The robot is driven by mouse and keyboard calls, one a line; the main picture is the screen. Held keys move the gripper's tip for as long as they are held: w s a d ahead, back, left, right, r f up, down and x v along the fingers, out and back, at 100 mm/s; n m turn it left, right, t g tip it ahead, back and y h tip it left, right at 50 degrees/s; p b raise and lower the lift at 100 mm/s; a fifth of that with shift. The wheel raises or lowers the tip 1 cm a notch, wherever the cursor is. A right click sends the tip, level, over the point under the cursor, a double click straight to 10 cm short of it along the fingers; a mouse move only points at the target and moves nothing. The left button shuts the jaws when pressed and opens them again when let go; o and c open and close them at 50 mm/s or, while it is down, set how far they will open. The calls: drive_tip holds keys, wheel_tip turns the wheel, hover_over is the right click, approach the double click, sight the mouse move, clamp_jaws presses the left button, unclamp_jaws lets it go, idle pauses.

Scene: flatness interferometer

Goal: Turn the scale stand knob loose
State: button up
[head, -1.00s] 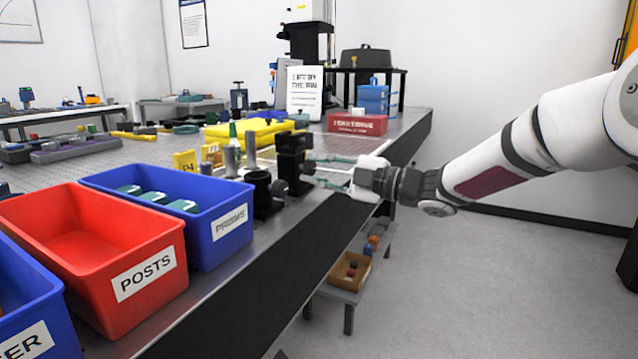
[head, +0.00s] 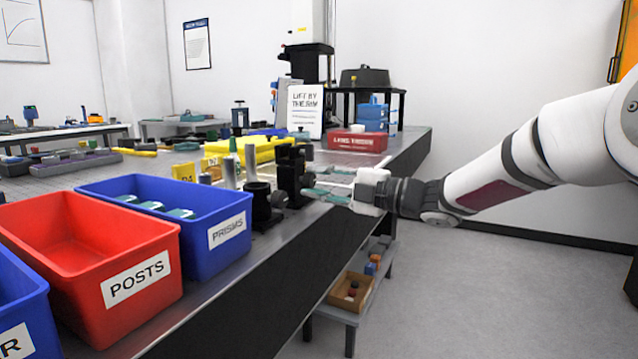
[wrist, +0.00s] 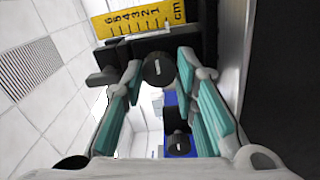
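The black scale stand (head: 288,172) stands near the table's right edge, behind the blue bin. In the wrist view a yellow cm scale (wrist: 140,20) lies across the top, above the stand's dark body. A round black knob (wrist: 158,70) with a white mark faces my wrist camera. A second, similar knob (wrist: 180,144) shows lower down. My gripper (head: 306,181) is at the stand's right side, pointing left. Its teal-padded fingers (wrist: 163,72) are apart, one on each side of the upper knob. I cannot tell whether either finger touches it.
A blue PRISMS bin (head: 215,240) and a red POSTS bin (head: 150,275) stand at the near table edge. A red box (head: 357,142) and a white sign (head: 305,112) are farther back. A low shelf with a small tray (head: 350,292) is below. The floor at right is clear.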

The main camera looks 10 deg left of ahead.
drive_tip(key=o, duration=0.3)
drive_tip(key=shift+f, duration=0.1)
drive_tip(key=shift+r+p, duration=0.2)
drive_tip(key=shift+p, duration=0.2)
